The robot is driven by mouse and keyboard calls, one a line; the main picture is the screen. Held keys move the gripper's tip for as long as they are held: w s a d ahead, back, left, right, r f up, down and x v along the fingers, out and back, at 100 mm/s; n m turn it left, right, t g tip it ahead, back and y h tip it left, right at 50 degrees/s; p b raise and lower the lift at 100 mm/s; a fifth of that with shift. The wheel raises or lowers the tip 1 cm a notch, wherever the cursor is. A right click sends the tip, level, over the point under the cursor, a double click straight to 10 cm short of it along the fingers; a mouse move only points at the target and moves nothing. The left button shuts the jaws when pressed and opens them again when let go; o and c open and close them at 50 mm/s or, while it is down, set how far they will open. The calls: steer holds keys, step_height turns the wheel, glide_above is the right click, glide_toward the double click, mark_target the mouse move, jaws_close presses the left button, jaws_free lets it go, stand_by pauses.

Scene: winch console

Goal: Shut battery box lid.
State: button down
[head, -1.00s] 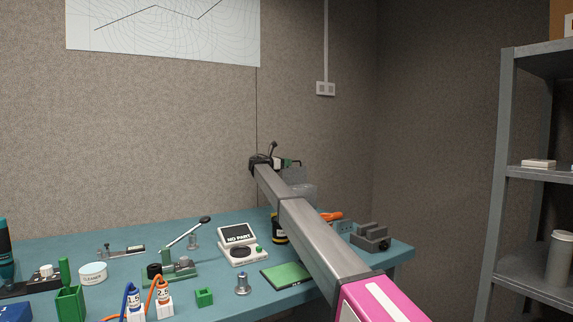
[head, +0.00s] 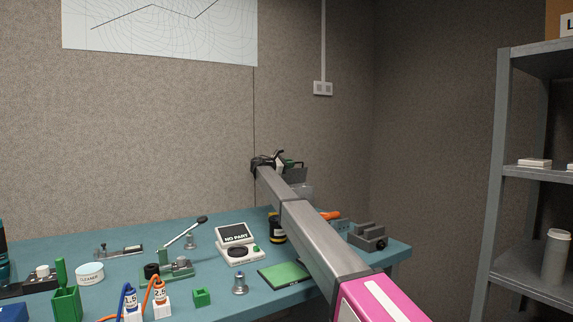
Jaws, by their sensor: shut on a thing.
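A grey box (head: 303,190), which looks like the battery box, stands at the back of the bench behind my arm; the arm hides most of it. A grey panel (head: 296,174), apparently its lid, stands raised above it, not closed down. My gripper (head: 283,163) is at the far end of my arm, at the panel's upper left edge. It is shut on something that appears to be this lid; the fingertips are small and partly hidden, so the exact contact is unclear.
A NO PART device (head: 237,236), a green board (head: 284,274) and a black-and-yellow container (head: 277,229) are left of my arm. A grey vise-like block (head: 368,237) and an orange-handled item (head: 331,215) lie to its right. A metal shelf (head: 503,170) stands at right.

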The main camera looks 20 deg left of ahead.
mark_target(295, 171)
steer(key=s+d+f+m, duration=0.1)
steer(key=d+m, duration=0.1)
steer(key=s+d+f+m, duration=0.1)
steer(key=s+f+m, duration=0.1)
steer(key=m, duration=0.1)
steer(key=shift+s+d+m, duration=0.25)
steer(key=shift+d+m, duration=0.05)
steer(key=shift+d, duration=0.1)
steer(key=shift+s+d+f+m, duration=0.3)
steer(key=shift+f+m, duration=0.15)
steer(key=shift+f, duration=0.15)
steer(key=shift+s+d+f+m, duration=0.2)
steer(key=shift+d+f+m, duration=0.1)
steer(key=shift+f+m, duration=0.3)
steer(key=shift+s+d+f+m, duration=0.25)
steer(key=shift+d+f+m, duration=0.1)
steer(key=shift+f, duration=0.3)
steer(key=c, duration=1.2)
jaws_free()
steer(key=v, duration=1)
steer(key=shift+s+a, duration=0.25)
steer(key=shift+s, duration=0.05)
